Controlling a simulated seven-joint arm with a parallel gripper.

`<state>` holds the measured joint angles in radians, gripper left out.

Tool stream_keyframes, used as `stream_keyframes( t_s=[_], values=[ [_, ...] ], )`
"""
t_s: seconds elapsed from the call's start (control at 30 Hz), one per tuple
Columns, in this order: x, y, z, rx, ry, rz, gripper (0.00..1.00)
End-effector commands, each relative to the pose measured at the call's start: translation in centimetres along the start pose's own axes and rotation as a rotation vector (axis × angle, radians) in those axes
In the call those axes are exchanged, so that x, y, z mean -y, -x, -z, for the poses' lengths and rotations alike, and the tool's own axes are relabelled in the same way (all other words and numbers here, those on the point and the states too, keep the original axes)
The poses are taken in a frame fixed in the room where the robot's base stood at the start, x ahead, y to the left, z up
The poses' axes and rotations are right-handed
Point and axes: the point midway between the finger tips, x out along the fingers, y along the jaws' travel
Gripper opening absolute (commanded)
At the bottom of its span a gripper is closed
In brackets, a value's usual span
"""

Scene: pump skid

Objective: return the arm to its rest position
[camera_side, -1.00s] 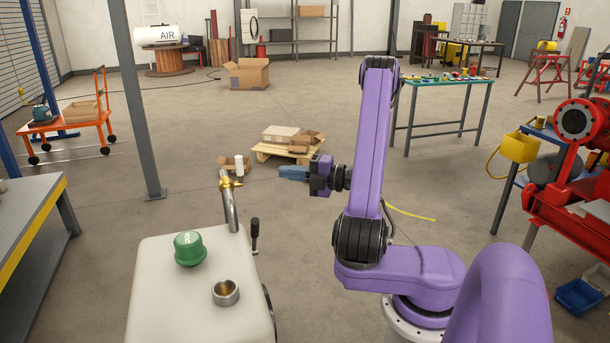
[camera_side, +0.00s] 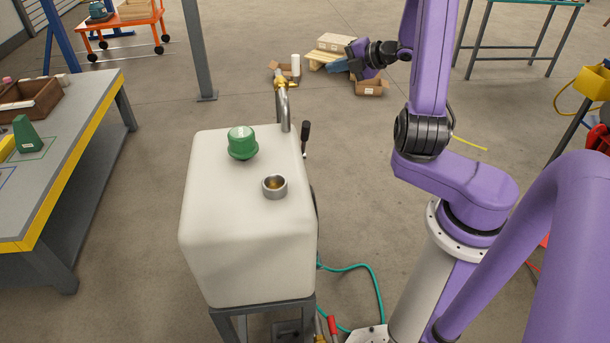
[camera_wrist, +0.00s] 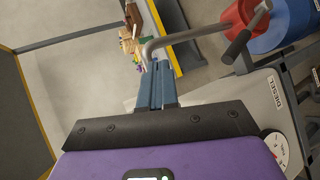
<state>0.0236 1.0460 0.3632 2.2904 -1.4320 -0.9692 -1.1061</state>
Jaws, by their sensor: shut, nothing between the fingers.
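My gripper (camera_side: 332,66) is held up at the end of my raised purple arm, to the right of and beyond the white tank (camera_side: 245,235). Its blue fingers point left in the side view. In the wrist view the two fingers of my gripper (camera_wrist: 161,66) lie together, with nothing between them. A green cap (camera_side: 242,143) sits on the tank top, apart from my gripper. A round metal filler neck (camera_side: 275,187) stands open beside it.
A bent pipe (camera_side: 284,105) and a black-handled lever (camera_side: 305,136) rise at the tank's far side. A grey post (camera_side: 196,50) stands behind. A yellow-edged bench (camera_side: 75,150) is at left. Cartons (camera_side: 369,87) lie on the floor beyond. A teal hose (camera_side: 376,282) runs near my base.

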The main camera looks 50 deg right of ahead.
Motion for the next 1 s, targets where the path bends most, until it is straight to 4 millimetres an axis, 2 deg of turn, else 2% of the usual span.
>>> stream_keyframes(
  t_s=[0.23, 0.47, 0.7, 1.0],
  values=[
    [-4.4, -2.9, -1.7, 0.116, -0.004, 0.085, 0.0],
    [-8.4, -4.5, -0.8, 0.201, -0.066, 0.116, 0.0],
    [-11.0, -5.5, 3.4, 0.219, -0.17, 0.14, 0.0],
    [-11.5, -5.3, 9.8, 0.194, -0.309, 0.201, 0.0]
  ],
)
